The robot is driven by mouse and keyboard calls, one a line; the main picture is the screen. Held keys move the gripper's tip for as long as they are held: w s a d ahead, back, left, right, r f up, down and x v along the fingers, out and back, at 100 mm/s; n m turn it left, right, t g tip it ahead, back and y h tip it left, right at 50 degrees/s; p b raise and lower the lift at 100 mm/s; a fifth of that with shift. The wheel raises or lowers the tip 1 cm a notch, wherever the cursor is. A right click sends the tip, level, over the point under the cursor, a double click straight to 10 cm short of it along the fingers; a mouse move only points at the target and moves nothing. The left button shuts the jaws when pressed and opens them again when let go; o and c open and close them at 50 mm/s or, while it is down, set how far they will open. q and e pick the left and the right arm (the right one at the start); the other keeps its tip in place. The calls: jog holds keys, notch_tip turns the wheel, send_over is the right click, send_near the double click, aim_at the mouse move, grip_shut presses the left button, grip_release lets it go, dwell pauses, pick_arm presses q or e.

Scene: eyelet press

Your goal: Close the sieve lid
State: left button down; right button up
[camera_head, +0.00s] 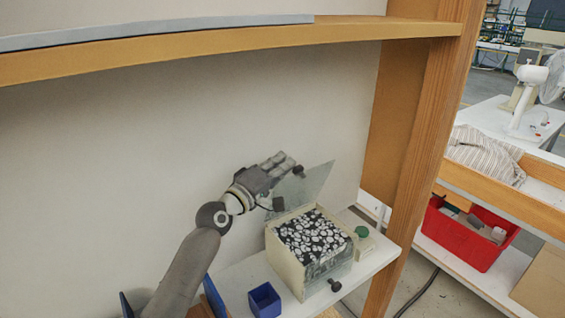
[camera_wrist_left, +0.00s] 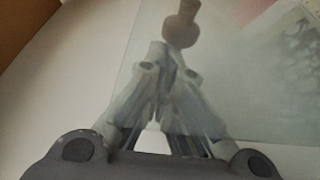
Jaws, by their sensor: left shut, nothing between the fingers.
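The sieve box (camera_head: 285,262) stands on a white shelf. Its top is open and shows a bed of black and white pieces (camera_head: 312,233). The translucent sieve lid (camera_head: 314,184) is raised and tilted up at the back of the box, with a dark knob (camera_head: 299,171) near its upper edge. My left gripper (camera_head: 288,165) is shut and empty, close beside the lid's upper left part. In the left wrist view, its fingers (camera_wrist_left: 163,55) meet just below the knob (camera_wrist_left: 181,28) and overlap the lid (camera_wrist_left: 240,85); contact cannot be told. My right gripper is not in view.
A blue cup (camera_head: 264,300) stands left of the box. A green button unit (camera_head: 362,236) sits at its right, and a dark knob (camera_head: 335,285) is at its front. A wooden post (camera_head: 420,140) rises at right and a beam (camera_head: 200,57) crosses above. A red bin (camera_head: 463,238) is farther right.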

pick_arm(q)
jog(key=shift+d, duration=0.2)
dwell(0.4)
jog(key=s+d+f+m+h+b, duration=0.2)
jog(key=s+d+f+m+b, duration=0.5)
jog(key=s+d+f+b, duration=0.2)
jog(key=s+f+b, duration=0.1)
jog(key=s+f, duration=0.1)
jog(key=s, duration=0.1)
jog(key=shift+s+f+h, duration=0.25)
jog(key=shift+s+h, duration=0.05)
jog(key=shift+h, duration=0.1)
dwell(0.4)
jog(key=shift+s+f, duration=0.1)
